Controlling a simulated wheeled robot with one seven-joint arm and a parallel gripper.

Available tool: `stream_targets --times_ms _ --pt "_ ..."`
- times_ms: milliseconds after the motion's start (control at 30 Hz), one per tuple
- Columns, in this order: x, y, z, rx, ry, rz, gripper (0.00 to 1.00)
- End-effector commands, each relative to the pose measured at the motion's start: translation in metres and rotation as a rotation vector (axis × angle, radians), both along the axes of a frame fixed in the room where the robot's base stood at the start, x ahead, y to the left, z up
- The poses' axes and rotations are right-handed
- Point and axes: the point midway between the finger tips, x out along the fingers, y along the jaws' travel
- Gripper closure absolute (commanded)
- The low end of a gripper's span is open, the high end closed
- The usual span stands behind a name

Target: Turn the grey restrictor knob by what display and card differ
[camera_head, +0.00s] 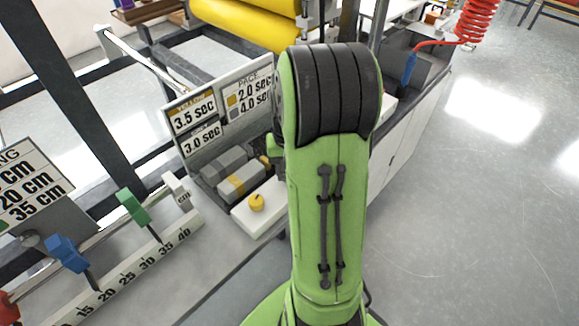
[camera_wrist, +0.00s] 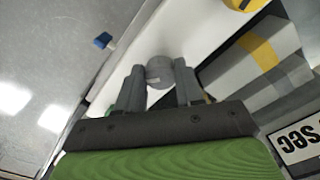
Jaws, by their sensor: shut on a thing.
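In the wrist view, the grey restrictor knob (camera_wrist: 159,70) sits on a white strip between the two fingers of my gripper (camera_wrist: 158,84), which is shut on it. In the head view my arm hides the gripper and this knob. The display (camera_head: 194,113) reads 3.5 sec on the upper line, with a yellow band, and 3.0 sec on the lower line. The PACE card (camera_head: 248,97) beside it reads 2.0 sec by a yellow mark and 4.0 sec by a grey mark. A yellow knob (camera_head: 257,202) stands on the white strip; it also shows in the wrist view (camera_wrist: 240,3).
A grey block with a yellow band (camera_head: 242,183) lies behind the strip, below the display. A numbered rail (camera_head: 150,262) with coloured clamps is at the left. A red coiled hose (camera_head: 478,18) hangs at the back right. The floor at the right is clear.

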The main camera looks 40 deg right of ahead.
Motion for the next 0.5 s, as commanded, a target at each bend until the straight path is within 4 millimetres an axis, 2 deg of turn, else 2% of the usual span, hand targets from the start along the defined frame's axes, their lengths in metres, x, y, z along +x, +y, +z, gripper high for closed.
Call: stream_targets --times_ms 200,500 --pt "0.0010 0.0003 0.0012 -0.001 -0.002 -0.159 0.94" --pt "0.0017 0.0011 0.0010 -0.001 -0.002 -0.293 0.94"
